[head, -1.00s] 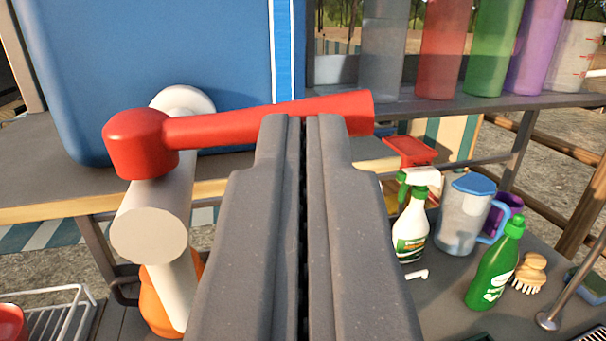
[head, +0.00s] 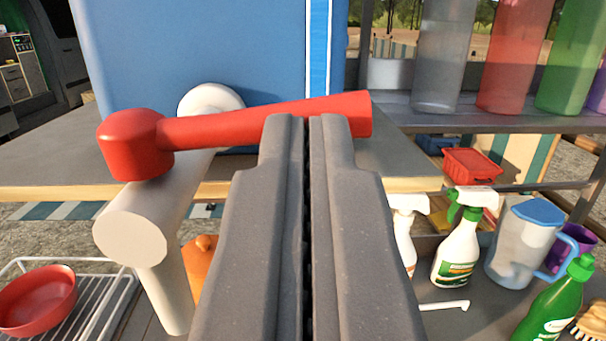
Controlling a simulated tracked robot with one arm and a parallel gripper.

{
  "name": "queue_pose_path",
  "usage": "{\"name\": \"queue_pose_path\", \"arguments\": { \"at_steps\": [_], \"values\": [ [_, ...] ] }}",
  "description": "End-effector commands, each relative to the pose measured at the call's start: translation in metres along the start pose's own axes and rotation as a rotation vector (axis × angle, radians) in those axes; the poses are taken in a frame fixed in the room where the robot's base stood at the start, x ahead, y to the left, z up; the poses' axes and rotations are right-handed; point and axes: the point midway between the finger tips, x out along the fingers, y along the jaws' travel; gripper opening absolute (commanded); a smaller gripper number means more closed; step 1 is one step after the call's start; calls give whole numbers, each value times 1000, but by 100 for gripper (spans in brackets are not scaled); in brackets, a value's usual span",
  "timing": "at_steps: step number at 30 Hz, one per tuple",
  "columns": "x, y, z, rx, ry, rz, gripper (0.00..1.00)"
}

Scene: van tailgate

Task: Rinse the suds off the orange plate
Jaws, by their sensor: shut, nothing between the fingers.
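A tap with a long red lever (head: 230,127) and a white body and spout (head: 135,222) stands left of centre, in front of a blue tank. My gripper (head: 307,122) is shut and empty. Its fingertips lie in front of the right part of the lever in the picture; I cannot tell whether they touch it. The lever runs almost level, rising slightly to the right. The orange plate cannot be made out, nor any suds. An orange object (head: 200,262) shows partly behind the spout; I cannot tell what it is.
A red bowl (head: 38,300) sits in a white wire rack (head: 112,300) at lower left. Spray bottles (head: 460,245), a blue-lidded jug (head: 525,240) and a green bottle (head: 553,305) stand at right. Coloured bottles stand on the shelf (head: 390,103) above. The blue tank (head: 200,50) fills the back.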

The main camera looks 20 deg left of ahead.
Motion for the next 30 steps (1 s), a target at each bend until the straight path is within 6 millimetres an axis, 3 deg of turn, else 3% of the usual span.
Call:
{"name": "queue_pose_path", "arguments": {
  "at_steps": [19,30],
  "values": [
    [1,-1,1,3,0,-12,0],
    [-40,7,3,2,-1,-11,0]
  ]
}}
